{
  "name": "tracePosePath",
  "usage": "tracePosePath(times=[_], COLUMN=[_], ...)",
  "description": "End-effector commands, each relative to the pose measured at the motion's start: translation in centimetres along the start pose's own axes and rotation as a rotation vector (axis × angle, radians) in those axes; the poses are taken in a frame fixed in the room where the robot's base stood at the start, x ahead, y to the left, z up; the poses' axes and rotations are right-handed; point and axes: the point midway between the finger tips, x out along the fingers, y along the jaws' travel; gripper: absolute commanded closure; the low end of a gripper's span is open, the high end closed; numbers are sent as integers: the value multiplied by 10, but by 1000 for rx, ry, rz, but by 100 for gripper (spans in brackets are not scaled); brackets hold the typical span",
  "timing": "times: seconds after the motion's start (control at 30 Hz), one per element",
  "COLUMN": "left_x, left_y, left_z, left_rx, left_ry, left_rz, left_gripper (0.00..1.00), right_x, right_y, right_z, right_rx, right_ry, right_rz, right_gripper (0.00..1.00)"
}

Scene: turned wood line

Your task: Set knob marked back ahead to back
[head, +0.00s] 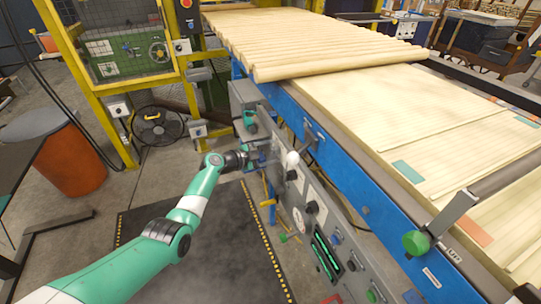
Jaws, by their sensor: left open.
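The control panel (335,232) runs along the near side of the blue-framed machine. Black knobs show on it, one (291,175) near its far end and another (311,207) closer to me. The markings are too small to read, so I cannot tell which knob is marked back ahead. A white ball-ended lever (292,158) stands by the far end of the panel. My left gripper (264,156) is open at the far end of the panel, just left of the white ball. Its fingertips are small in view, and I cannot tell whether they touch anything. My right gripper is not in view.
Wooden rods (320,42) lie on the machine bed above the panel. A green knob (416,243) on a bracket sticks out at the right. A black fan (158,126) and a yellow guard frame stand behind. A dark floor mat (190,262) lies clear below my arm.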

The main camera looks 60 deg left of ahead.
Motion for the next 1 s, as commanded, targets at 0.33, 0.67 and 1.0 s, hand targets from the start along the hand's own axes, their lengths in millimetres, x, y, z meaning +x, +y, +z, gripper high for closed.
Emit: tracePosePath(times=[0.33,0.67,1.0], left_x=[0,-1,0], left_y=[0,0,0], left_z=[0,0,2], left_rx=[0,0,-73], left_ry=[0,0,1], left_rz=[0,0,30], left_gripper=[64,100,100], right_x=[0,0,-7], right_y=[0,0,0], right_z=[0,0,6], right_rx=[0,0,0], right_ry=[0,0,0], right_rz=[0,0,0], right_gripper=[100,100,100])
